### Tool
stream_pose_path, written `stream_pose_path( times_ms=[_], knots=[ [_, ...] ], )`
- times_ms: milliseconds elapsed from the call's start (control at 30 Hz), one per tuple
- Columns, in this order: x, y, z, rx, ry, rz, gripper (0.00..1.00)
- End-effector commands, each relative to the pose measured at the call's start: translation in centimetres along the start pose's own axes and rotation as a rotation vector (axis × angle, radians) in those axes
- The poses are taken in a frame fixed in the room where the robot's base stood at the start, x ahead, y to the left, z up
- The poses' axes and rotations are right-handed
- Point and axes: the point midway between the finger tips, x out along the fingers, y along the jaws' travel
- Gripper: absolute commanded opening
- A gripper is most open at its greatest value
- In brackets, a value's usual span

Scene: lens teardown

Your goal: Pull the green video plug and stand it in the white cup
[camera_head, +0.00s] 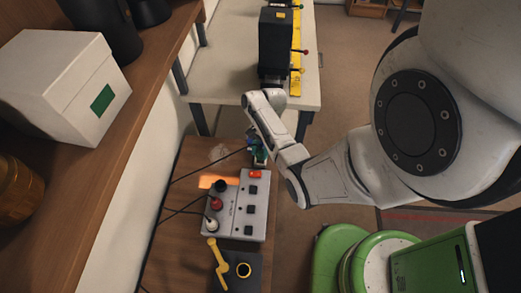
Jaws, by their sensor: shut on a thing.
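My gripper (258,155) is at the end of the white arm, above the far end of the wooden bench. It is small and partly hidden in this view. A green piece, the video plug (260,157), shows at its jaws, and a black cable runs from there down to the left. The gripper is shut on it, clear of the red and white plugs. The red plug (216,204) and white plug (212,223) sit on the grey panel box (252,215), with a dark round piece (220,186) above them. I cannot make out a white cup for certain.
A wooden shelf at left holds a white box (65,85) with a green label. A pale table (230,60) stands beyond the bench, bearing a black unit (275,40). A yellow lever (217,262) is at the bench's near end. Cables cross the bench's left side.

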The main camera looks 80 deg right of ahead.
Motion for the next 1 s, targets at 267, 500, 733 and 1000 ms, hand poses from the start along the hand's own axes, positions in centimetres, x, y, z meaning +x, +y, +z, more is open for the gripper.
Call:
stream_pose_path(
  times_ms=[267,500,733,1000],
  knots=[
    [0.4,0.0,-0.2,0.0,0.0,0.0,0.02],
    [0.7,0.0,-0.3,0.0,0.0,0.0,0.02],
    [1.0,0.0,-0.4,0.0,0.0,0.0,0.02],
    [1.3,0.0,-0.6,0.0,0.0,-0.001,0.02]
  ],
)
